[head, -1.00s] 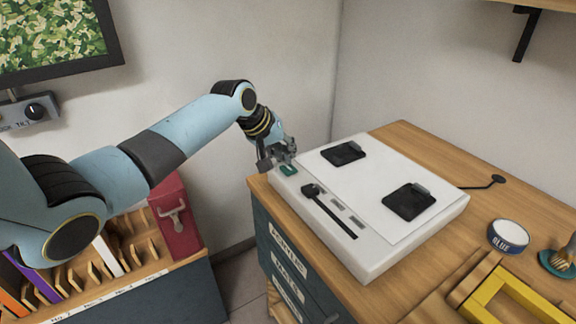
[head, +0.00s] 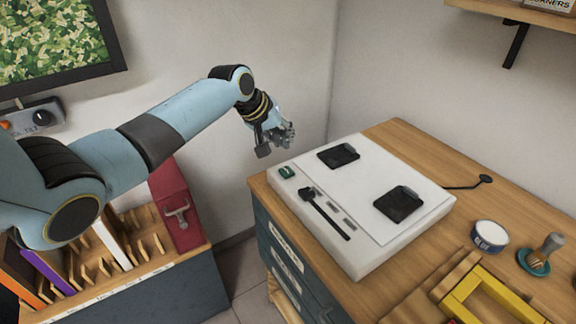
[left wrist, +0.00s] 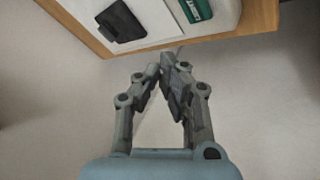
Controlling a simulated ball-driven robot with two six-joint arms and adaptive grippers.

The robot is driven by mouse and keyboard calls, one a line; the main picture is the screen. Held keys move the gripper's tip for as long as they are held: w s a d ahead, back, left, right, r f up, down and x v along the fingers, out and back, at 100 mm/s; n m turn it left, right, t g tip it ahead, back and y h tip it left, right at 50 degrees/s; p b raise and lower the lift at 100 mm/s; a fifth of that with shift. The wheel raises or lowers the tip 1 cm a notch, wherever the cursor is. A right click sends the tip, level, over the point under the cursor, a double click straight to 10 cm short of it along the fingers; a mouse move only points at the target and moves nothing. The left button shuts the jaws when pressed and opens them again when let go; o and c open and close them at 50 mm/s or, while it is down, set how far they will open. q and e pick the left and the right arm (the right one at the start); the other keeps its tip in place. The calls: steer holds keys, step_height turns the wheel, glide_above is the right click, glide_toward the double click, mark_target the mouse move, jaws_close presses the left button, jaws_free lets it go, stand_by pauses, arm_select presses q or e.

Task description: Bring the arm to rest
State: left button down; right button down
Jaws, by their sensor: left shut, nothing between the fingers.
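My left arm (head: 175,128) reaches in from the left in the head view, bent at the elbow. My left gripper (head: 287,133) is shut and empty. It hangs in the air beyond the back left corner of the white device (head: 385,222), apart from it. In the left wrist view the gripper (left wrist: 168,68) shows with its fingertips together, below the cabinet top's edge. A green switch (head: 287,172) sits on the device's corner and also shows in the left wrist view (left wrist: 195,10). My right gripper is not in view.
The device has two black pads (head: 399,204) and a black slider (head: 324,212), on a wooden-topped cabinet (head: 398,135). A blue tin (head: 489,236), a brush (head: 546,250) and a yellow frame (head: 497,290) lie right. A red box (head: 177,212) stands on the rack left.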

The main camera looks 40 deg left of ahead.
arm_select(q)
steer(key=s+d+f+m+g, duration=0.1)
steer(key=s+d+m, duration=0.15)
steer(key=s, duration=0.45)
steer(key=s+d+f+m+g, duration=0.1)
steer(key=s+d+f+m, duration=0.1)
steer(key=s+d, duration=0.35)
steer(key=s+d+r+m+g+y, duration=0.1)
steer(key=s+r, duration=0.3)
steer(key=s, duration=0.7)
steer(key=s+d+r+m+y, duration=0.15)
steer(key=s+r, duration=0.25)
steer(key=s, duration=0.7)
steer(key=s+a+f+g+b, duration=0.15)
steer(key=f+b, duration=0.35)
steer(key=f, duration=1.3)
steer(key=s+a+f+b, duration=0.15)
steer(key=f+b, duration=0.45)
steer(key=f, duration=1.2)
steer(key=s+f+g+b, duration=0.1)
steer(key=s+f+b, duration=0.3)
steer(key=s+f, duration=0.5)
steer(key=s+a+f+b, duration=0.1)
steer(key=s+f+b, duration=0.4)
steer(key=f, duration=1.2)
steer(key=s, duration=0.4)
steer(key=shift+s+a+f+g, duration=0.25)
steer(key=shift+f+g, duration=0.1)
